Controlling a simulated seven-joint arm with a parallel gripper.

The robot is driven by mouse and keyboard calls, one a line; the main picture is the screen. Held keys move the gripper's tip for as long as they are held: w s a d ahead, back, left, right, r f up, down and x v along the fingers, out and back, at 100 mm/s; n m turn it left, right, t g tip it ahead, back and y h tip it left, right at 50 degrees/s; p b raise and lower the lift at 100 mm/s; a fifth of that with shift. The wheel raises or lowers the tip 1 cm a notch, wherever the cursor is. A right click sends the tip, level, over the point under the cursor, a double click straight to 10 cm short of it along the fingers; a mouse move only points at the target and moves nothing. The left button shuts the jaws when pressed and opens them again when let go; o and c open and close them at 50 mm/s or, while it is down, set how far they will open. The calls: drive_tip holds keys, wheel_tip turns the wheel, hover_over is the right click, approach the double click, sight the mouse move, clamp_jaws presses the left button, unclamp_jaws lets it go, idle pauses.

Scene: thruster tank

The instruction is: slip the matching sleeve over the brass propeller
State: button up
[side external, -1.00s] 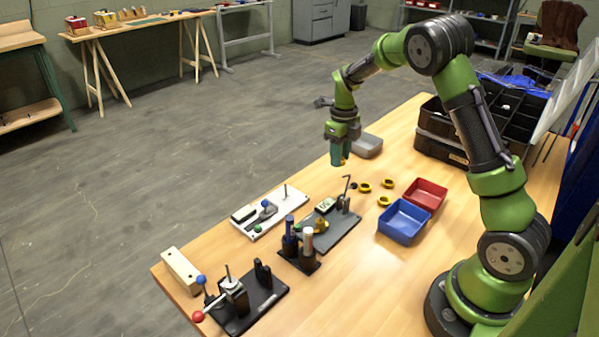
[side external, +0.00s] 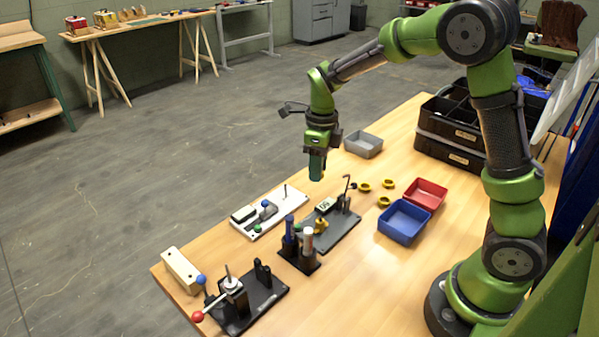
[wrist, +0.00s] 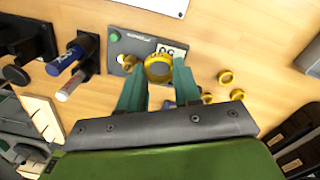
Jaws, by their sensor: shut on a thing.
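My gripper (wrist: 157,84) is shut on a yellow ring-shaped sleeve (wrist: 158,68), its opening visible between the fingertips in the wrist view. The brass propeller (side external: 320,226) sits on a grey plate (side external: 345,238) with a small numbered display and a hooked post. In the wrist view the propeller (wrist: 130,62) shows just left of the held sleeve, partly hidden by the left finger. In the side view my gripper (side external: 317,178) hangs above the table, behind and above the propeller, apart from it. Three other yellow rings (side external: 364,187) lie loose right of the plate.
A black holder (side external: 300,260) with blue and white-topped cylinders stands close left of the plate. A white board (side external: 270,222) with knobs lies behind. The blue bin (side external: 404,222), red bin (side external: 425,193) and grey bin (side external: 363,145) are to the right and back. A clamp fixture (side external: 250,300) is at front left.

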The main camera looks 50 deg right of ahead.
sight(321, 214)
drive_tip(key=s+a+n, duration=0.1)
drive_tip(key=s, duration=0.1)
drive_tip(key=s+a+f+n, duration=0.1)
drive_tip(key=a+n, duration=0.1)
drive_tip(key=s+a+f+n, duration=0.1)
drive_tip(key=s+a, duration=0.1)
drive_tip(key=shift+s, duration=0.3)
drive_tip(key=shift+f+n, duration=0.25)
drive_tip(key=shift+n, duration=0.05)
drive_tip(key=shift+w+f, duration=0.1)
drive_tip(key=shift+f, duration=1.7)
drive_tip(key=shift+f, duration=0.45)
drive_tip(key=shift+f, duration=0.45)
drive_tip(key=shift+f, duration=0.3)
